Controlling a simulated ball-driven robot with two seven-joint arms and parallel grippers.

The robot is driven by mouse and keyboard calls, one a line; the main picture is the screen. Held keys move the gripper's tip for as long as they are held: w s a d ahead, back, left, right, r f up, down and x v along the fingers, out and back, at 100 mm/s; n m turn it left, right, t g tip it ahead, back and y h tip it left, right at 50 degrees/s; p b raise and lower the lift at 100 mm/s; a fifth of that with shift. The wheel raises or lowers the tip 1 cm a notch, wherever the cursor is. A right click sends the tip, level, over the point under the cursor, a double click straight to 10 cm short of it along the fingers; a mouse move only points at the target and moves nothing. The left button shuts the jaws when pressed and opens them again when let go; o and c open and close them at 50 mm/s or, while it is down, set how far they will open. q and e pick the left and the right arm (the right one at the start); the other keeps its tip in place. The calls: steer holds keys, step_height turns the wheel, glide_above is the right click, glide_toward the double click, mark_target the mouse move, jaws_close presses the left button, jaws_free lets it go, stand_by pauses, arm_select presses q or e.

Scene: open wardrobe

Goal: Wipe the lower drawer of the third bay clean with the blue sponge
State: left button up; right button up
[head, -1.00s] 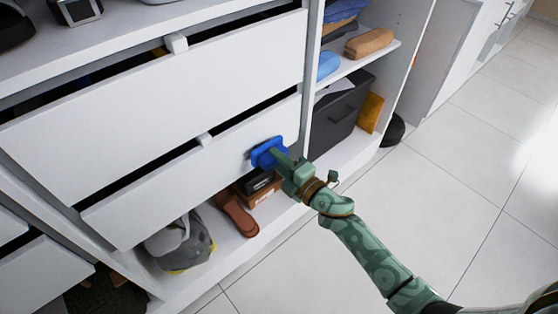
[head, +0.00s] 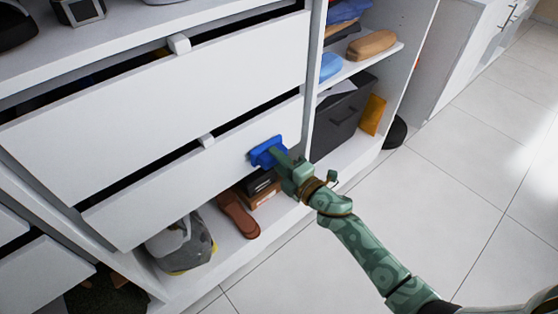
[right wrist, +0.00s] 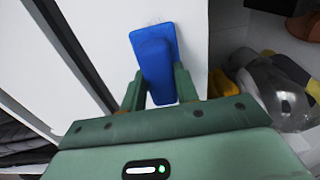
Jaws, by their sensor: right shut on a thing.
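The blue sponge (head: 268,151) is flat against the right part of the white front of the lower drawer (head: 165,187). My right gripper (head: 284,163) is shut on the sponge's raised block. In the right wrist view the sponge (right wrist: 152,42) is between the two green fingers (right wrist: 160,92), and its flat base lies on or very close to the white drawer front (right wrist: 190,25). A faint greyish mark shows just past the sponge's far edge there. My left gripper is not in view.
An upper drawer (head: 165,90) is above, with small white handles. Below are a brown shoe (head: 239,215), shoe boxes (head: 262,186) and a grey bag (head: 180,247). A dark storage box (head: 340,120) stands in the right bay.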

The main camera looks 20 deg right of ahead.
steer(key=shift+w+a, duration=0.1)
steer(key=shift+w, duration=0.15)
